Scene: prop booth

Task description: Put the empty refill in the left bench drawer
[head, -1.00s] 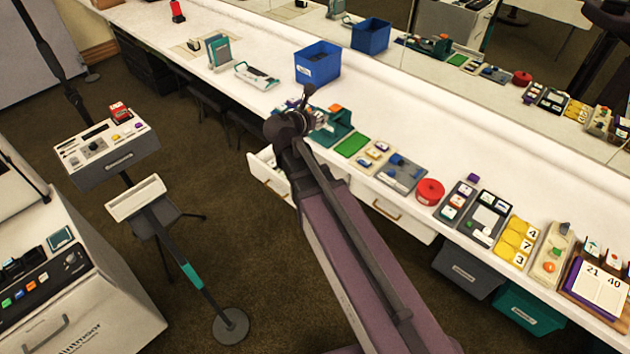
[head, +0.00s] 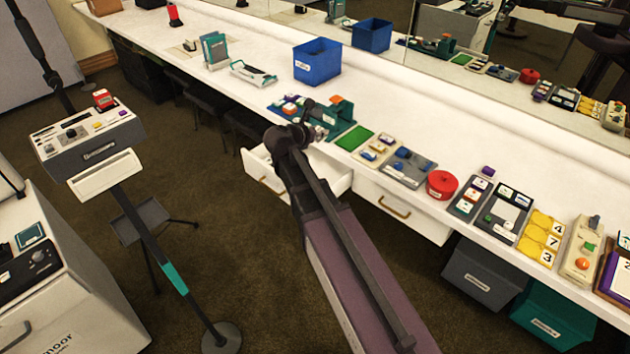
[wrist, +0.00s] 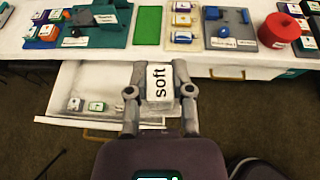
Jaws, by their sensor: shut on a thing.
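My gripper (wrist: 159,78) is shut on a white block labelled "soft" (wrist: 159,84) in the wrist view. I cannot tell from its label whether it is the empty refill. The left bench drawer (head: 335,182) is pulled open below the white bench, and its pale interior (wrist: 104,78) shows at left in the wrist view. Two small labelled pieces (wrist: 86,105) lie near its front. The held block appears over the drawer's right side; its height is unclear. In the head view my arm covers part of the drawer, and the block cannot be made out.
A second drawer (head: 400,207) to the right is shut. The bench top carries a teal holder (wrist: 105,22), a green mat (head: 353,138), trays of small pieces, a red round container (head: 441,184) and a blue bin (head: 317,62). Grey (head: 478,275) and teal (head: 540,318) bins stand underneath.

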